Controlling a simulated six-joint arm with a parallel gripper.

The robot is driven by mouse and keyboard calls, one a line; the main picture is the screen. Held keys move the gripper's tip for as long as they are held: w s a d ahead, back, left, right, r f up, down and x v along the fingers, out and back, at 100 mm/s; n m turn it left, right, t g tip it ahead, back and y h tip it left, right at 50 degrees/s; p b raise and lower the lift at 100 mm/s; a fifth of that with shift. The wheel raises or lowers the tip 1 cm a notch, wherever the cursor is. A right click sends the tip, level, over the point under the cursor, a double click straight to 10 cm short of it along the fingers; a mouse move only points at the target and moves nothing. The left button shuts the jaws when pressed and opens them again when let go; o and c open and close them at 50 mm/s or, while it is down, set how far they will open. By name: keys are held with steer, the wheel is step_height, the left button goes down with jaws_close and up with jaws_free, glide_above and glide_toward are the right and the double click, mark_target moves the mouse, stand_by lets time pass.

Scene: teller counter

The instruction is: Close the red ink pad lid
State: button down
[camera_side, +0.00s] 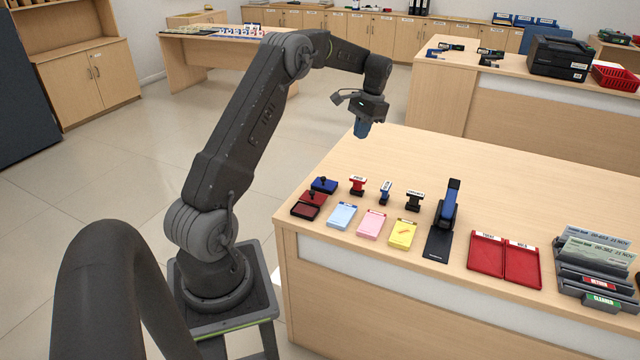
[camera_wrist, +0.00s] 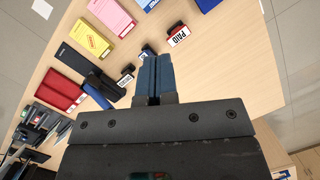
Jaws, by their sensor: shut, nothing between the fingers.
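The red ink pad (camera_side: 305,211) lies near the counter's left corner in the side view. Its dark red pad face shows at the front, and its red lid (camera_side: 316,198) with a small knob is just behind it, apparently folded open; its exact tilt is too small to tell. The red ink pad is outside the wrist view. My gripper (camera_side: 362,129) is high above the counter's back edge, up and to the right of the ink pad and well apart from it. Its blue fingers (camera_wrist: 157,76) are together and empty.
A blue ink pad (camera_side: 324,186) sits right behind the red one. Several stamps, including a red PAID stamp (camera_side: 357,186), stand to the right. Blue, pink (camera_side: 373,224) and yellow (camera_side: 403,233) note pads lie in front.

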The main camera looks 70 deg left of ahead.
steer(key=s+a+f+g+h, duration=0.1)
steer(key=s+a+f, duration=0.2)
steer(key=a+f, duration=0.55)
glide_toward(315, 198)
steer(key=shift+n, duration=0.3)
steer(key=f, duration=0.1)
steer(key=w+f, duration=0.1)
steer(key=f, duration=0.1)
steer(key=w+a+f, duration=0.1)
steer(key=shift+w+f, duration=0.25)
steer(key=shift+f, duration=0.15)
steer(key=s, duration=0.2)
steer(key=shift+s+d+r, duration=0.1)
steer(key=shift+s+d, duration=0.2)
steer(key=shift+d, duration=0.1)
steer(key=shift+s+d, duration=0.15)
steer(key=shift+s, duration=0.35)
steer(key=shift+s+d, duration=2.3)
steer(key=shift+d, duration=0.1)
